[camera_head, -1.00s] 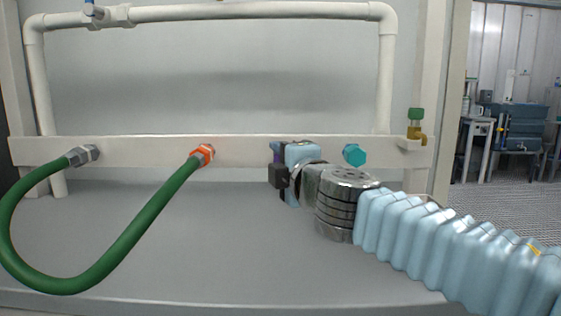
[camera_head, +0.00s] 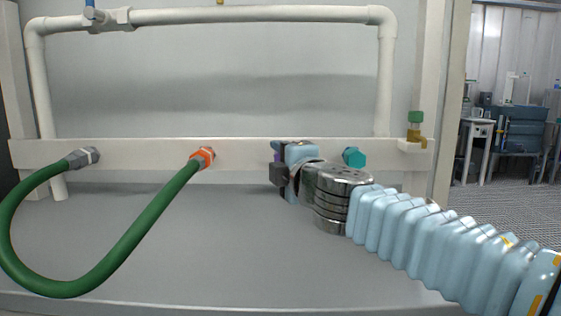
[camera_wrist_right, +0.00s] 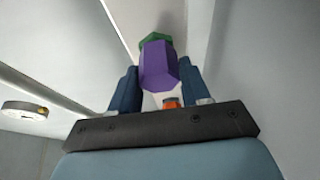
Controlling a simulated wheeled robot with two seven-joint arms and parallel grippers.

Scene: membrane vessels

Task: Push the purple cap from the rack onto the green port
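In the right wrist view the purple cap (camera_wrist_right: 159,66) sits between the two fingers of my right gripper (camera_wrist_right: 158,80), which are closed on its sides. The green port (camera_wrist_right: 156,38) shows just beyond the cap, mostly covered by it; I cannot tell whether they touch. In the head view my right gripper (camera_head: 277,164) is at the white rail, right of centre, with only a sliver of purple visible; the green port is hidden there. My left gripper is out of view, and so is the rack.
The white rail (camera_head: 242,152) carries a grey fitting (camera_head: 84,157), an orange fitting (camera_head: 203,157) and a teal fitting (camera_head: 354,157). A green hose (camera_head: 120,245) loops between grey and orange. A green-topped brass valve (camera_head: 415,127) stands at right. The grey surface (camera_head: 250,240) is clear.

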